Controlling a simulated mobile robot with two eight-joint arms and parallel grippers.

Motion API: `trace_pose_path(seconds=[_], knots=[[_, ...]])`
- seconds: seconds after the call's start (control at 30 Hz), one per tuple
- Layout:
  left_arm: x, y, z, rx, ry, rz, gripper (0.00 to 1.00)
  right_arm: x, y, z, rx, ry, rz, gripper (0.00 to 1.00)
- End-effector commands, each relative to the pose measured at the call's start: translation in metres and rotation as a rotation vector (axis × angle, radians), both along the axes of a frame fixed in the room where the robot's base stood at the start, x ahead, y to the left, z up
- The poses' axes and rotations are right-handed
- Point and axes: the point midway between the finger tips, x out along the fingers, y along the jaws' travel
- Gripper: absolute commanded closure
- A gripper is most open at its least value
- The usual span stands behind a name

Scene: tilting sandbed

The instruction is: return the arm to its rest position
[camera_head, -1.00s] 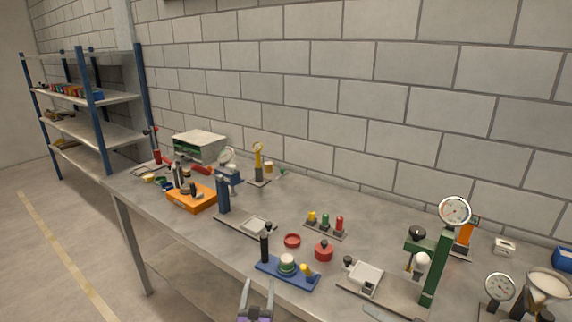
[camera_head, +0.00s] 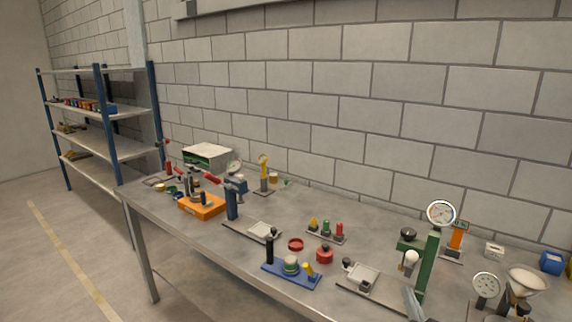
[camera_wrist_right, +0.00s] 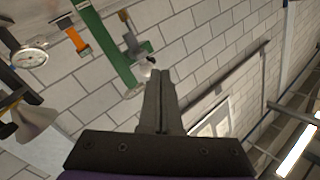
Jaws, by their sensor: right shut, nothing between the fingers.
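My right gripper (camera_head: 413,303) shows at the bottom right of the head view, in front of the base of the green press stand (camera_head: 428,265). In the right wrist view its two fingers (camera_wrist_right: 160,88) lie together, with nothing between them. The green stand also shows in the wrist view (camera_wrist_right: 108,45), beyond the fingertips. My left gripper is not in view.
The grey workbench (camera_head: 210,240) holds a blue fixture plate (camera_head: 278,277), a red pot (camera_head: 324,254), an orange tray (camera_head: 203,208) and a funnel (camera_head: 526,281). A block wall stands behind it. A blue-post shelf (camera_head: 104,110) is at the left.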

Motion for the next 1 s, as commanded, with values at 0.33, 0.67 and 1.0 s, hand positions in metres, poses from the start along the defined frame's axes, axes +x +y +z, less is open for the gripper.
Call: trace_pose_path(seconds=[0.33,0.67,1.0], knots=[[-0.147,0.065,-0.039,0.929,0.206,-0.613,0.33,-0.151,0.051,-0.122,-0.284,0.832,0.061,1.00],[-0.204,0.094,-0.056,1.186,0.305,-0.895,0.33,-0.233,0.097,-0.163,-0.391,1.113,0.359,1.00],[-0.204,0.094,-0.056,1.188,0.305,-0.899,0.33,-0.234,0.097,-0.163,-0.393,1.117,0.362,1.00]])
